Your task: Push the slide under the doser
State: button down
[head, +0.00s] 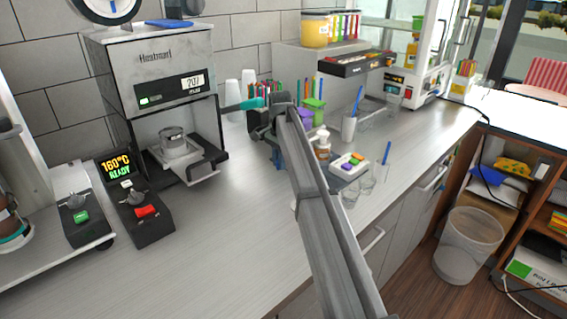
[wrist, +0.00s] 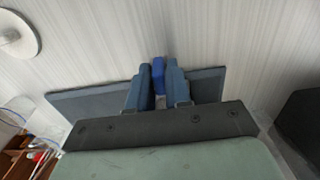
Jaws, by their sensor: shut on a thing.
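The slide (head: 203,170) is a light tray at the lower opening of the grey machine (head: 150,75) and sticks out in front of it. A metallic cup-like holder (head: 174,143) sits on the slide, under the machine's upper housing. My gripper (head: 238,106) is to the right of the machine, above the counter and apart from the slide. In the wrist view my gripper's two blue-grey fingers (wrist: 158,93) are close together on a small blue thing (wrist: 158,73). What that thing is cannot be told. The slide cannot be made out in the wrist view.
A control box with a red switch (head: 146,212) and a lit display (head: 116,167) stand left of the slide. White cups (head: 248,78) stand behind my gripper. Bottles, glasses and a small tray (head: 349,165) are to the right. The counter's front is clear.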

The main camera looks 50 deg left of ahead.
jog(key=c, duration=1.1)
grip_release()
jog(key=shift+c, duration=0.2)
jog(key=shift+d, duration=0.1)
jog(key=shift+d, duration=0.6)
jog(key=d, duration=1.3)
jog(key=shift+s, duration=0.1)
notch_tip(320, 180, up, 14)
jog(key=w+d+f+m+y, duration=0.1)
jog(key=w+d+f, duration=0.3)
jog(key=d, duration=0.3)
jog(key=w+d+f+m+y, duration=0.1)
jog(key=w+d+f, duration=0.3)
jog(key=w+d, duration=0.2)
jog(key=shift+w+d+g, duration=0.25)
jog(key=shift+d+g, duration=0.15)
jog(key=shift+d, duration=0.85)
jog(key=shift+f, duration=0.15)
